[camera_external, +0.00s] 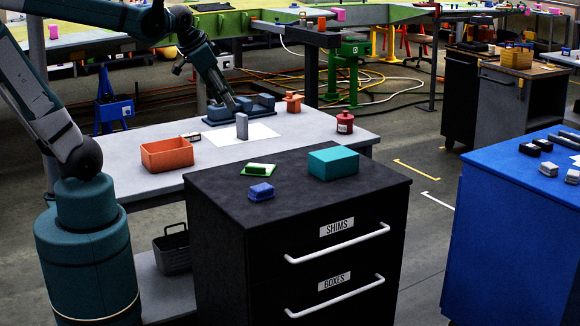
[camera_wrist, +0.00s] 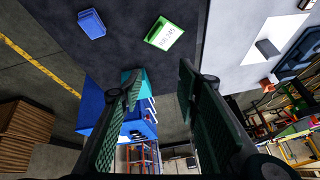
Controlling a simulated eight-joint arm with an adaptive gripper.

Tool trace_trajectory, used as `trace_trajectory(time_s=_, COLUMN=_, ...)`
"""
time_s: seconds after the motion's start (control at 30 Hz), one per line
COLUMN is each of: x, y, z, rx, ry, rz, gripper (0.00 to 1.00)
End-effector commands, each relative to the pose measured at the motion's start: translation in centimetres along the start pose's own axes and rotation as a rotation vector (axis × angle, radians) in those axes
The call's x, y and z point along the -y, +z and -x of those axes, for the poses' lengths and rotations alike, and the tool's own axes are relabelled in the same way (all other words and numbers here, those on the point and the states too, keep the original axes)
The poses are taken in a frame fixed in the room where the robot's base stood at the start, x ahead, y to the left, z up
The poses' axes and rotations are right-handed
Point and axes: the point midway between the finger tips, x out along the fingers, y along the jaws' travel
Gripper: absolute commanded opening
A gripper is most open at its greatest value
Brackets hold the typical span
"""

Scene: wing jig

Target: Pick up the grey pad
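A grey block (camera_external: 242,126), which looks like the grey pad, stands upright on a white sheet (camera_external: 256,135) on the light grey table. In the wrist view the grey block (camera_wrist: 267,48) is at the upper right, on the white sheet, well to the right of the fingers. My gripper (camera_wrist: 158,82) is open, with nothing between its two fingers.
An orange bin (camera_external: 167,154) and a red canister (camera_external: 345,122) stand on the table. An orange part (camera_external: 292,103) stands beside the fixture.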

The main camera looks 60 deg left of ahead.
Motion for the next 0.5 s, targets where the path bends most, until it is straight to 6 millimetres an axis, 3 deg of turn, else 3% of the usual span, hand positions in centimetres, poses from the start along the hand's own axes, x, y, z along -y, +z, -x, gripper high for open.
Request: trace_trajectory(time_s=0.5, x=7.2, y=-6.5, z=-2.4, rx=0.096, ry=0.001, rz=-0.208, gripper=0.33)
